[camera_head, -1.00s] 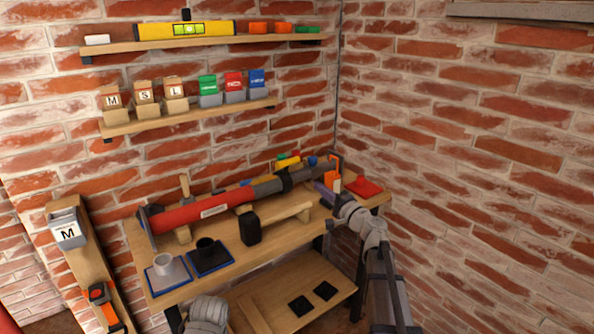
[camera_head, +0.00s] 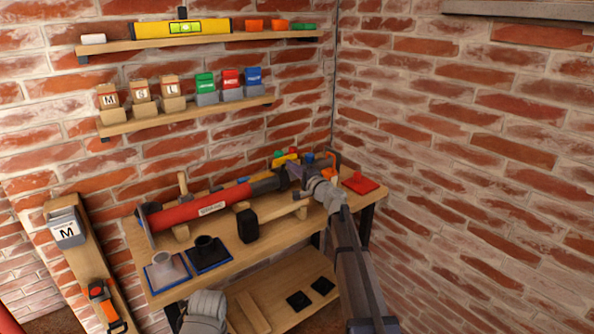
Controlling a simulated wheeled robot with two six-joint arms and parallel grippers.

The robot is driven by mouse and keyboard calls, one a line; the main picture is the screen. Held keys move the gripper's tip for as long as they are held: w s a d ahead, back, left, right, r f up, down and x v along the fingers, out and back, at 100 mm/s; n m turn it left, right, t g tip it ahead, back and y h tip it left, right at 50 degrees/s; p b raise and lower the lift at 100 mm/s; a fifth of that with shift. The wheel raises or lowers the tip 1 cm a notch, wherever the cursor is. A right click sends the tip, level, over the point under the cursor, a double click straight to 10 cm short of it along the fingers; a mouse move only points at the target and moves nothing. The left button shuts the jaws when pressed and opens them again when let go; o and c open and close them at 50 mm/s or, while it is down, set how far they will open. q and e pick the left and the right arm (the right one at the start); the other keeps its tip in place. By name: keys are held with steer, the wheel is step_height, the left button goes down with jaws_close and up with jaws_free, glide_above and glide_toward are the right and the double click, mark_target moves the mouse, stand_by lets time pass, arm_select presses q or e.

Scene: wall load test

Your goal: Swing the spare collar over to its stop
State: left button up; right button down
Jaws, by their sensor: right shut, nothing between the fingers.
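A red tube (camera_head: 190,213) with a dark grey far section (camera_head: 264,185) lies across wooden supports on the bench. A black ring (camera_head: 283,178) sits around the grey section, close to my right gripper. My right gripper (camera_head: 297,173) is shut and empty at the tube's far end; whether it touches the ring or tube I cannot tell. A grey flanged collar (camera_head: 167,262) and a black flanged collar (camera_head: 204,243) stand on blue-edged mats at the bench's front left. Which part is the spare collar, and its stop, I cannot tell. My left gripper is out of view.
A black block-headed mallet (camera_head: 247,226) lies on the bench (camera_head: 225,251) in front of the tube. A red cloth-like piece (camera_head: 360,183) lies at the right end. Small coloured parts (camera_head: 284,159) sit behind the tube. Two shelves hang above; a brick wall is close on the right.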

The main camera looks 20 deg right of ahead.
steer(key=shift+w+a, duration=0.1)
stand_by(0.3)
steer(key=w+r+g+p, duration=0.1)
steer(key=p, duration=0.3)
steer(key=w+a+r+g+h+p, duration=0.1)
steer(key=w+g+p, duration=0.1)
steer(key=p, duration=0.3)
steer(key=w+r+g+p, duration=0.1)
steer(key=w+g+p, duration=0.1)
steer(key=p, duration=0.3)
steer(key=shift+w+a+r+h, duration=0.1)
steer(key=shift+a+r+h, duration=0.3)
steer(key=shift+w+a+f, duration=0.2)
steer(key=shift+w+f, duration=0.05)
steer(key=shift+w, duration=0.25)
steer(key=shift+w+a, duration=0.3)
steer(key=shift+w, duration=0.5)
steer(key=shift+r, duration=0.1)
steer(key=shift+r, duration=0.1)
